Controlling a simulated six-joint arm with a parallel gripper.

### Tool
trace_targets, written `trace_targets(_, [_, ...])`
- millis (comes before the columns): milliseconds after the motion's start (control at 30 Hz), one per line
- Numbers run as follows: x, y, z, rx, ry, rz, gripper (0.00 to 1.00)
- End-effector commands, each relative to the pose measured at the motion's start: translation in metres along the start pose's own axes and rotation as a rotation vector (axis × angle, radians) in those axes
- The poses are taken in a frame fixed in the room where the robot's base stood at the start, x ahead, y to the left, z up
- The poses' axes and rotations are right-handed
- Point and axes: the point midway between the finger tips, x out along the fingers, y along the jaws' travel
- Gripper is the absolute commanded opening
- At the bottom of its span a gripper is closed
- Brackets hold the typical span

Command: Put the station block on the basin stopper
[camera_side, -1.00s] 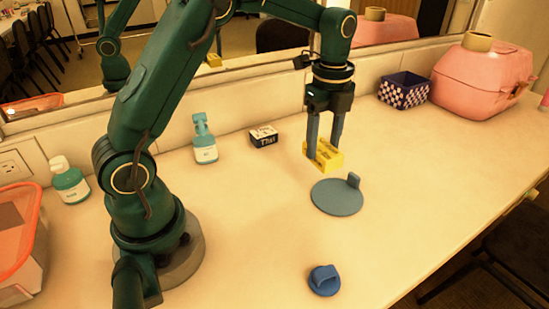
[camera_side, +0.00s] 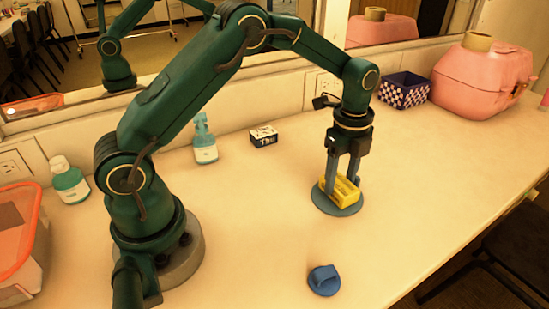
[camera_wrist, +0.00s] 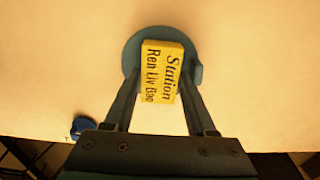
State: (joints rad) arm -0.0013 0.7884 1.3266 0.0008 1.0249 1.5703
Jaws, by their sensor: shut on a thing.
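The station block (camera_side: 347,195) is yellow with dark lettering and is held between the two fingers of my gripper (camera_side: 342,184). The basin stopper (camera_side: 325,204) is a flat grey-blue disc on the counter, directly below the block. In the wrist view the stopper (camera_wrist: 136,43) shows around the block, with its upright tab to the right of the block. The block looks at or just above the disc; I cannot tell whether it touches. The block and fingers hide much of the disc.
A blue round knob-like piece (camera_side: 324,280) lies in front. A small black-and-white box (camera_side: 263,137) and teal bottles (camera_side: 204,145) stand near the wall. A checkered basket (camera_side: 404,92) and pink carrier (camera_side: 482,78) are at back right. The right counter is clear.

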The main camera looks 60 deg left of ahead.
Motion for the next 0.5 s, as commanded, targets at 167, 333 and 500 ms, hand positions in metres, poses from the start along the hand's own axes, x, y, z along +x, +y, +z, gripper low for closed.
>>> trace_targets(167, [0.0025, 0.0002, 0.0001, 0.0, 0.0, 0.001, 0.69])
trace_targets(333, [0.0023, 0.0002, 0.0001, 0.0, 0.0, 0.001, 0.69])
trace_targets(500, [-0.0015, -0.0003, 0.0, 0.0, 0.0, -0.001, 0.69])
